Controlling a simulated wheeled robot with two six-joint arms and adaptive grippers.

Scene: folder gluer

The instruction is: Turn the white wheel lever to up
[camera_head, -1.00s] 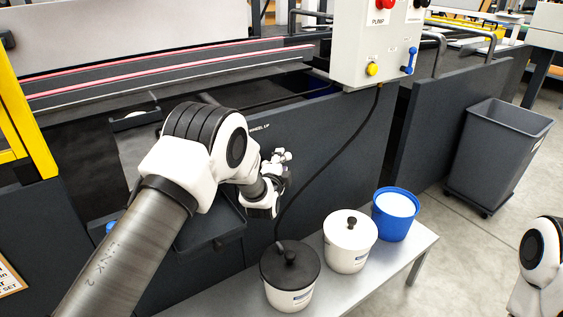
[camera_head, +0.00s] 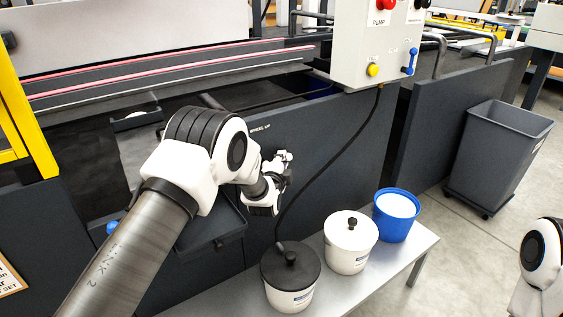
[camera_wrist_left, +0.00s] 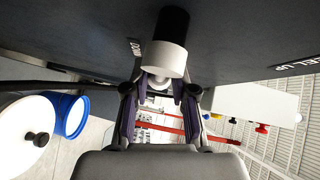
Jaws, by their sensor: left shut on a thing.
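The white wheel lever (camera_wrist_left: 165,60), with a black base or hub at its top in the picture, stands out from the dark panel in the left wrist view. My left gripper (camera_wrist_left: 160,98) has a finger on each side of its white end and is shut on it. The word DOWN is printed beside the lever, and WHEEL UP stands further right. In the head view my left gripper (camera_head: 281,172) is at the dark panel, below the WHEEL UP label; my wrist and fingers hide most of the lever. My right gripper is not in view.
A low bench (camera_head: 421,240) in front of the panel holds a dark-lidded pot (camera_head: 290,275), a white-lidded pot (camera_head: 350,242) and a blue bucket (camera_head: 396,215). A black cable (camera_head: 335,150) hangs from the control box (camera_head: 355,45). A grey bin (camera_head: 497,155) stands right.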

